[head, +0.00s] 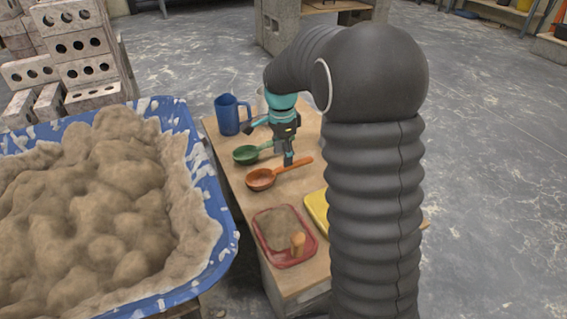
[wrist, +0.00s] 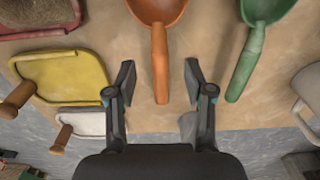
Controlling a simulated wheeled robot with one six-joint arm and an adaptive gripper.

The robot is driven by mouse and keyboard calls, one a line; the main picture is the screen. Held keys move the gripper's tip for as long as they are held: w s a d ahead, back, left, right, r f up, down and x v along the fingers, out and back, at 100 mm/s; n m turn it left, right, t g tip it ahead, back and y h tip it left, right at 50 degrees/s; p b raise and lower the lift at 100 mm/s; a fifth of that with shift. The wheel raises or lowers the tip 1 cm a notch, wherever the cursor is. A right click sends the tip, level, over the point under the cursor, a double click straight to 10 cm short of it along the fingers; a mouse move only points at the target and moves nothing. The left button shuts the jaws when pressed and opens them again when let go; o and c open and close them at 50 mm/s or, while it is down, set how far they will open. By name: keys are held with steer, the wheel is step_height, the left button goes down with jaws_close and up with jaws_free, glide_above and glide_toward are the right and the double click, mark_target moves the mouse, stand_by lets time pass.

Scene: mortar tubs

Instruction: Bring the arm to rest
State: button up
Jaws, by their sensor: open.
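My arm reaches over the wooden bench, bent downward at its end. My gripper (head: 270,144) hangs above the bench near the green and orange scoops, its fingers spread wide. In the wrist view my gripper (wrist: 158,80) is open and empty. The handle of the orange scoop (wrist: 160,50) shows between the two fingers, below them, with no visible contact. The orange scoop (head: 261,179) and green scoop (head: 246,155) lie on the bench. The exact height of the fingers above the bench is hard to tell.
A blue tub (head: 222,235) of mortar stands left of the bench (head: 238,192). A blue jug (head: 228,116) stands at the bench's far end. A red tray (head: 290,262) and yellow tray (head: 316,212) lie nearer. Perforated blocks (head: 82,70) are stacked back left. Open floor lies right.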

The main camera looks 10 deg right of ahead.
steer(key=r+n, duration=0.2)
steer(key=s+r+n, duration=0.1)
steer(key=r+n, duration=0.1)
steer(key=n, duration=0.1)
steer(key=shift+s+a+r, duration=0.1)
steer(key=shift+s, duration=0.05)
steer(key=s+r+n+t+p, duration=0.1)
steer(key=s+r+n+p, duration=0.1)
steer(key=s, duration=0.7)
steer(key=s+r+n+t+p, duration=0.2)
steer(key=s+r+n, duration=0.3)
steer(key=s, duration=0.5)
steer(key=s+r+n+t+p, duration=0.2)
steer(key=s+r, duration=0.3)
steer(key=s, duration=0.4)
steer(key=shift+s+a+n, duration=0.15)
steer(key=shift+n, duration=0.75)
steer(key=shift+r, duration=0.1)
